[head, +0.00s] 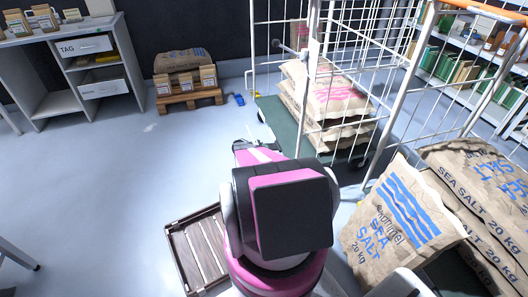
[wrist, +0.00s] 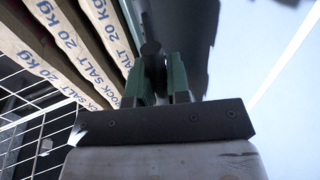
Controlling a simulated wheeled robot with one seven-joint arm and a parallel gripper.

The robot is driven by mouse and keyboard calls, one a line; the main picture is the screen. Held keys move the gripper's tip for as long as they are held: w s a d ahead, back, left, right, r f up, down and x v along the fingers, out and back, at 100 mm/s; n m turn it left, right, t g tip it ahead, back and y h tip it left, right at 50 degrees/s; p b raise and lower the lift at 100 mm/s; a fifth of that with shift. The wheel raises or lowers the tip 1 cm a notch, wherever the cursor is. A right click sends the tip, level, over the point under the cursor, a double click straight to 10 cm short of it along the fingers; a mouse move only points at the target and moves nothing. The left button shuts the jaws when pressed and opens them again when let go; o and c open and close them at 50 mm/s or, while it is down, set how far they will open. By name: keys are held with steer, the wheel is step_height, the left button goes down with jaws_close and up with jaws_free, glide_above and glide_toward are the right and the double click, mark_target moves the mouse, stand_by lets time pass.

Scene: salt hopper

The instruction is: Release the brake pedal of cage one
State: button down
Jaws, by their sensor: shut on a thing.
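A wire cage (head: 314,75) with a green base (head: 283,128) and stacked salt sacks (head: 335,92) stands ahead, behind my arm. Rock salt sacks (wrist: 62,40) lie close by at the left of that view. Whether the pedal is up or down cannot be told.
Large sea salt sacks (head: 400,222) stand close on the right. A slatted wooden crate (head: 197,252) lies on the floor at lower left. A small pallet (head: 190,99) with bags and a grey desk (head: 45,75) are at the back. The left floor is mostly clear.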

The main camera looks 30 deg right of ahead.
steer(key=shift+d+r, duration=0.1)
steer(key=shift+r, duration=0.45)
steer(key=c, duration=1.1)
jaws_free()
steer(key=v, duration=1)
steer(key=shift+a, duration=0.4)
steer(key=shift+r, duration=0.15)
